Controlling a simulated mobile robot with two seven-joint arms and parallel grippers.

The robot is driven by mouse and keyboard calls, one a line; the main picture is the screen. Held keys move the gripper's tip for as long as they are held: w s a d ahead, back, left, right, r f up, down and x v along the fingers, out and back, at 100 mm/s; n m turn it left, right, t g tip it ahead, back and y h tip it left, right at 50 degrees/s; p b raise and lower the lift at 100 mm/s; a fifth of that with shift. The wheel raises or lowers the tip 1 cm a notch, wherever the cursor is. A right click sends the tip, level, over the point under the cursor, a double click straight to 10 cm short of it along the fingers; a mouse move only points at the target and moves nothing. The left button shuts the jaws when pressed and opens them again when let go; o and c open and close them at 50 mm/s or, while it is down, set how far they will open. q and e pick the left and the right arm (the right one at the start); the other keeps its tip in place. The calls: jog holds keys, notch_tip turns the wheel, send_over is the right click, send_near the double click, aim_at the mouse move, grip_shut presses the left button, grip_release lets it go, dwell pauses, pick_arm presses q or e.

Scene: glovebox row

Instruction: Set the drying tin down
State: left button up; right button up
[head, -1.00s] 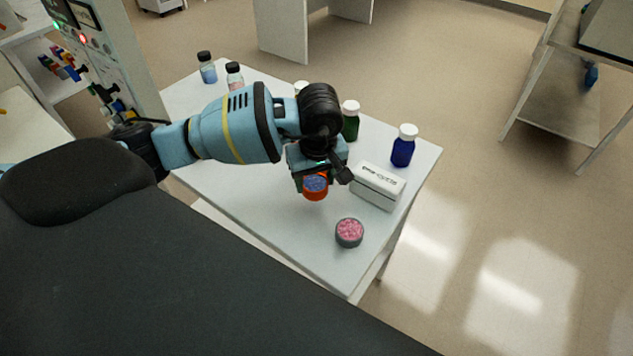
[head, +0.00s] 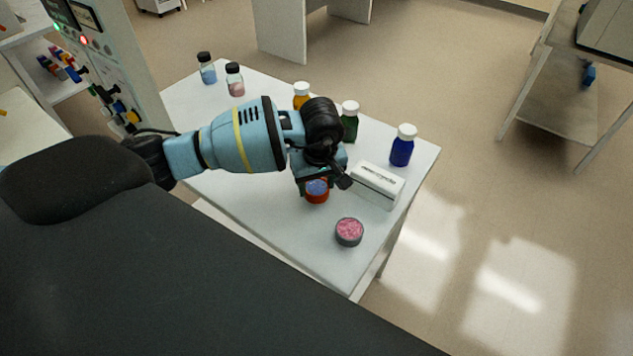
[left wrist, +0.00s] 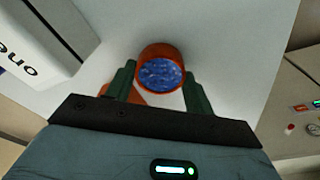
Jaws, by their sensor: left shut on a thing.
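An orange-red tin (head: 317,191) filled with blue beads is held by my left gripper (head: 317,181) over the middle of the white table (head: 270,222). In the left wrist view the tin (left wrist: 160,73) sits upright between the two green fingers, which are shut on it. I cannot tell whether its base touches the table. A grey tin (head: 349,232) with pink beads stands on the table, to the right and nearer the front edge. My right gripper is not in view.
A white box (head: 377,186) lies close to the right of my gripper. Behind stand a blue bottle (head: 402,146), a green bottle (head: 349,122), an amber bottle (head: 301,95) and two dark-capped vials (head: 235,80). The table's front-left part is bare.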

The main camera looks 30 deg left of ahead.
pick_arm(q)
jog(key=shift+f, duration=0.15)
jog(key=o, duration=1)
